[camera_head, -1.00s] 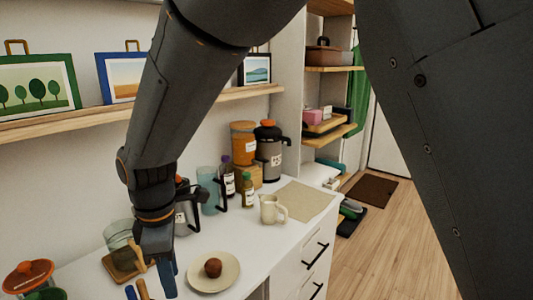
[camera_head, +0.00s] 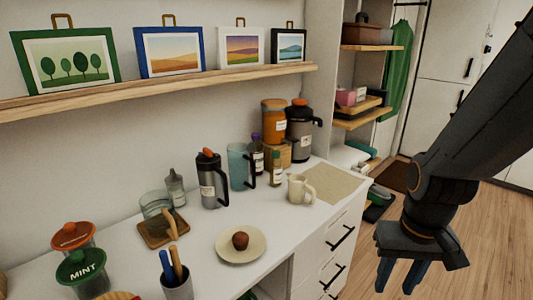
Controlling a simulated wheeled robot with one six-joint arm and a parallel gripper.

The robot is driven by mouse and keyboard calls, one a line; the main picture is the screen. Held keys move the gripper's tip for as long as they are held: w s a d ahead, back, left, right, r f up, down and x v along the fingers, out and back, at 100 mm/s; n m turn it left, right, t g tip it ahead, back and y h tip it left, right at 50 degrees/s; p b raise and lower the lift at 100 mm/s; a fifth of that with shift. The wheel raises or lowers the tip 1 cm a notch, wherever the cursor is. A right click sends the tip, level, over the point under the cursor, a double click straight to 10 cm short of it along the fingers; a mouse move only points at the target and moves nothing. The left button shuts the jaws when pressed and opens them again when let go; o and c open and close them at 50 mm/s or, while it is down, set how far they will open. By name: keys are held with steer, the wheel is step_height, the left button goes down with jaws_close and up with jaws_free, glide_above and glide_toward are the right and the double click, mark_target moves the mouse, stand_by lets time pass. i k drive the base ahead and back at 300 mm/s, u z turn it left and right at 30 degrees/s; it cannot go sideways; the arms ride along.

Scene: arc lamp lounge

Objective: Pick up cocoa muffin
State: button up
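The cocoa muffin (camera_head: 240,240) is a small dark brown round thing on a cream plate (camera_head: 226,254) on the white counter, near its front edge. My gripper (camera_head: 402,280) hangs at the right, out over the wooden floor, in front of the drawers and well apart from the muffin. Its two blue fingers point down and are spread with a gap between them; nothing shows between them. The muffin and plate are in full view.
A cup with utensils (camera_head: 177,284) stands front left. A pitcher (camera_head: 211,182), a blue jug (camera_head: 238,166) and bottles line the back. The shelf (camera_head: 160,88) overhangs the counter's rear.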

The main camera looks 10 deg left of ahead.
mark_target(240, 239)
steer(key=u, duration=2.15)
steer(key=k, duration=0.5)
steer(key=z, duration=0.2)
steer(key=i, duration=0.95)
steer(key=z, duration=0.05)
